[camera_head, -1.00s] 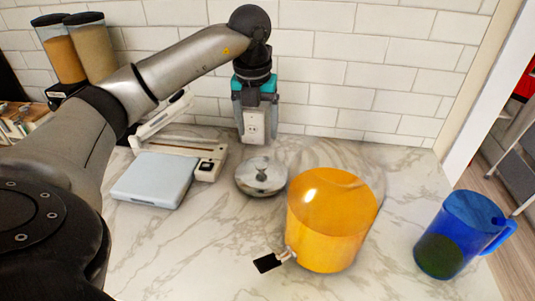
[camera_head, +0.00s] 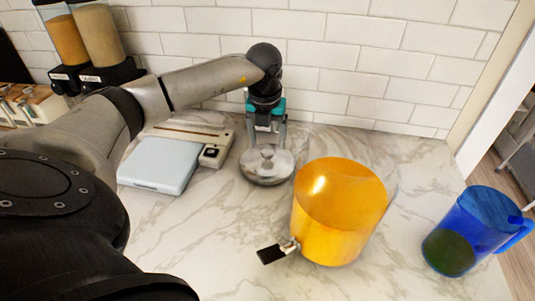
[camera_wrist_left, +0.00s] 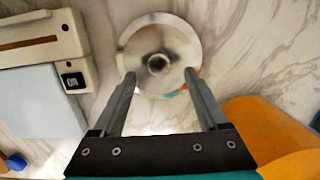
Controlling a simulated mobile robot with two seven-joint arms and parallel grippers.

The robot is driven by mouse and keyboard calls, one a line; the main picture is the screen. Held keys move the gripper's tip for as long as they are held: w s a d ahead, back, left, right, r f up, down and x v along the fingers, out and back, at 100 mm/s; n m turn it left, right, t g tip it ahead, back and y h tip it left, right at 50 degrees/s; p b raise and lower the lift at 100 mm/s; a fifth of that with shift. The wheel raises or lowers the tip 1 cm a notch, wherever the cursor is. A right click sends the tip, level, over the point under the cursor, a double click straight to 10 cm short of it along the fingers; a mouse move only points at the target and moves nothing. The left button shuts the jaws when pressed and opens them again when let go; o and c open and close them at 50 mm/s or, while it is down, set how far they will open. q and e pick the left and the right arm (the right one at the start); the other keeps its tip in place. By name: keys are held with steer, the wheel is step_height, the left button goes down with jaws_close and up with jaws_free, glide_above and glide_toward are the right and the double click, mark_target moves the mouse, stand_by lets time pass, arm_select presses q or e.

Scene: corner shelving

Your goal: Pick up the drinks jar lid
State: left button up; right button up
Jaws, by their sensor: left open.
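The drinks jar lid (camera_head: 267,166) is a round, shiny metal disc with a knob on top. It lies flat on the marble counter, left of the orange drinks jar (camera_head: 338,214), which has a black-handled tap. My left gripper (camera_head: 266,146) points down just above and behind the lid, with its fingers spread. In the left wrist view the lid (camera_wrist_left: 159,56) lies beyond the open fingertips (camera_wrist_left: 160,74), and its knob shows between and slightly past them. Nothing is between the fingers. My right gripper is not in view.
A white sealer machine (camera_head: 213,146) and a pale blue scale-like box (camera_head: 158,165) stand left of the lid. A blue jug (camera_head: 473,231) stands at the right. Two dispensers (camera_head: 97,42) are at the back left. The tiled wall is close behind the lid. The front counter is clear.

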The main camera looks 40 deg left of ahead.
mark_target(267, 152)
arm_select(q)
steer(key=f, duration=0.4)
steer(key=shift+w+a+f, duration=0.2)
steer(key=shift+w+a, duration=0.05)
steer(key=shift+w, duration=0.05)
steer(key=shift+c, duration=0.3)
jaws_close()
steer(key=shift+r, duration=0.1)
